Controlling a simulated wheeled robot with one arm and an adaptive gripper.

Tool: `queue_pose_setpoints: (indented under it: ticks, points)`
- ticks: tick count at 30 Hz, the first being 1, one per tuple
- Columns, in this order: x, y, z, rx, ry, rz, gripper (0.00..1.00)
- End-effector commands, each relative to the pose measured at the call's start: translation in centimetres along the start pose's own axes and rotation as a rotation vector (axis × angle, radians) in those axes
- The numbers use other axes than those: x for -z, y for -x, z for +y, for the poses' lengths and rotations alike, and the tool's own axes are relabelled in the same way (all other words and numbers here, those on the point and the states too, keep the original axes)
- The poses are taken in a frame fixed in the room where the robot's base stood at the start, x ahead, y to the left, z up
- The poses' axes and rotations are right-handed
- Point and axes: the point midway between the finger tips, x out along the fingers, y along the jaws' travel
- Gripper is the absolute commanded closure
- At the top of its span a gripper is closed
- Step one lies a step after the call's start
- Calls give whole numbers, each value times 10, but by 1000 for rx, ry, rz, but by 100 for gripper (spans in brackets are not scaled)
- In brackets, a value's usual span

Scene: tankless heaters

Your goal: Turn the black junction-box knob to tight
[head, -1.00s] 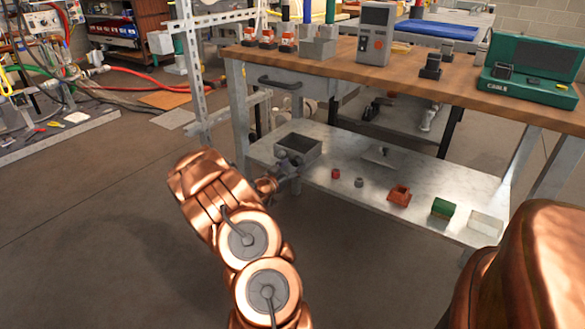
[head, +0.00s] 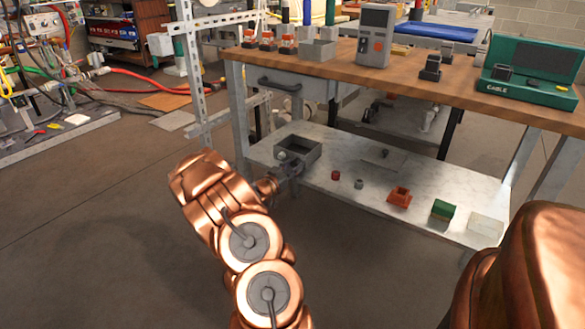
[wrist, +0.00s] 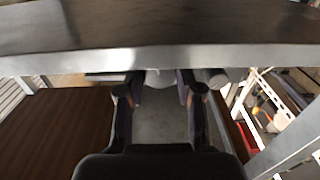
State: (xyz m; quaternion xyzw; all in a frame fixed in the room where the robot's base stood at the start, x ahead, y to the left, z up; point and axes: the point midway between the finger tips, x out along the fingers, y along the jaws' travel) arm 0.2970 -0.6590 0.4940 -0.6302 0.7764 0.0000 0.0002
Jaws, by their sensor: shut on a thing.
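My gripper (head: 293,168) is at the near left corner of the lower shelf, in front of an open grey box (head: 312,156). In the wrist view its two dark fingers (wrist: 160,92) stand apart, with pale grey surfaces showing between and behind them. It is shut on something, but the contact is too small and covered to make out. I cannot pick out a black knob there. A small pale round thing (head: 282,155) shows at the box's left end, just behind the gripper.
The shelf (head: 335,200) also holds a red piece (head: 335,175), a small grey piece (head: 359,183), an orange block (head: 399,197) and a green block (head: 443,210). The wooden bench top (head: 455,82) overhangs it. A metal leg (head: 239,118) stands left of the gripper. Floor in front is clear.

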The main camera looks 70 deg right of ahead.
Motion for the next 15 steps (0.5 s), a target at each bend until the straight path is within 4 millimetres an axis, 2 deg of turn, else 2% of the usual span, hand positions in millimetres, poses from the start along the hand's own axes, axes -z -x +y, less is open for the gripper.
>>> queue_pose_setpoints:
  ticks: [15]
  points:
    - [-1, 0, 0, -1, -125, -2, 99]
